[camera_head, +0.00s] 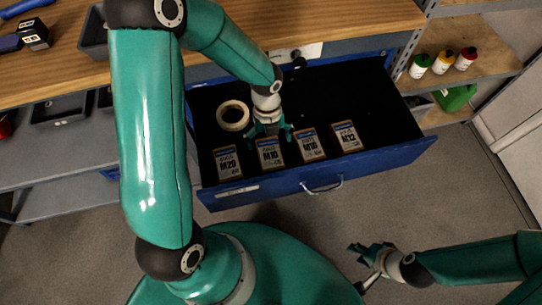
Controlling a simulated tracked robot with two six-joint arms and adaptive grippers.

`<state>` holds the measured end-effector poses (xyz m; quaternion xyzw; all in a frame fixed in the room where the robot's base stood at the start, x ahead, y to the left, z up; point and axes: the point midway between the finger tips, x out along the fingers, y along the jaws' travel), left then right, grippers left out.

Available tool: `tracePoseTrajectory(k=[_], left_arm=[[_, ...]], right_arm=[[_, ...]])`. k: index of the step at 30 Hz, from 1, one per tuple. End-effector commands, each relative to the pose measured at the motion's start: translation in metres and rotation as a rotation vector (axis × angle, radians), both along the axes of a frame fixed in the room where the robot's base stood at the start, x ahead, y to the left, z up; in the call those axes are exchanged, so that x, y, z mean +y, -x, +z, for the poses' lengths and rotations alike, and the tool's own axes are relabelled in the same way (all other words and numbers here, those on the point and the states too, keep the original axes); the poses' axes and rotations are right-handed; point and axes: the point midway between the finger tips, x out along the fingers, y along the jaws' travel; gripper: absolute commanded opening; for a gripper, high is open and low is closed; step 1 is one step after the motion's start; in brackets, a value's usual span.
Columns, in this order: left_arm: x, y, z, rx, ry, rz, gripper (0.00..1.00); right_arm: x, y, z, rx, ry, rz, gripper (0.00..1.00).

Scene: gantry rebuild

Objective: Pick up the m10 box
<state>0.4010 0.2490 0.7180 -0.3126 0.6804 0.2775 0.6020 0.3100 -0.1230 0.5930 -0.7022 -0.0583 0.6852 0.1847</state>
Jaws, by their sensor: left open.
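The M10 box (270,155) lies in the open blue drawer (330,181), label up, between the M20 box (228,163) and the M16 box (308,145). The M12 box (347,137) is at the right end of this row. My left gripper (271,136) is over the far end of the M10 box, pointing down with its fingers spread open. I cannot tell whether they touch the box. My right gripper (370,261) is outside the drawer, above the floor in front of it; its finger opening is unclear.
A tape roll (233,116) lies in the drawer behind the M20 box. The drawer's right rear looks clear. The wooden bench (330,17) is above and behind it.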

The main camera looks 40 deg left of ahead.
Motion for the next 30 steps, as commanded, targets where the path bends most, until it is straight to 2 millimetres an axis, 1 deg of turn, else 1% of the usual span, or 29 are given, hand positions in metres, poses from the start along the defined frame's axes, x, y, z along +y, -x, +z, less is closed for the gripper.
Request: tracePoseTrajectory(k=[1, 3, 6, 11, 14, 18, 21, 24, 30], left_arm=[[-0.001, 0.002, -0.012, 0.004, 0.002, 0.001, 1.00], [-0.002, 0.002, -0.022, 0.003, 0.000, 0.002, 1.00], [-0.003, 0.003, -0.031, 0.001, 0.000, 0.001, 1.00], [-0.004, 0.004, -0.038, 0.001, 0.001, 0.002, 1.00], [-0.005, 0.005, -0.049, 0.004, 0.001, 0.002, 1.00], [-0.008, 0.008, -0.071, 0.003, 0.002, 0.001, 1.00], [-0.009, 0.009, -0.081, 0.001, 0.001, 0.002, 1.00], [-0.009, 0.009, -0.085, 0.001, 0.002, 0.002, 1.00], [-0.009, 0.009, -0.085, -0.001, 0.002, 0.003, 1.00]], right_arm=[[0.000, 0.000, -0.004, 0.000, 0.000, 0.000, 0.36], [0.000, 0.000, -0.006, 0.000, 0.000, 0.000, 0.36], [0.000, 0.000, -0.007, 0.000, 0.000, 0.000, 0.36], [0.000, 0.000, -0.008, -0.001, 0.000, 0.000, 0.36], [0.000, 0.000, -0.011, -0.001, 0.000, 0.000, 0.36], [0.000, 0.000, -0.017, -0.001, 0.000, 0.000, 0.36], [0.000, 0.000, -0.020, -0.001, 0.000, 0.000, 0.36], [0.000, 0.000, -0.021, -0.001, 0.000, 0.000, 0.36], [0.000, 0.000, -0.020, -0.001, 0.000, 0.000, 0.36]])
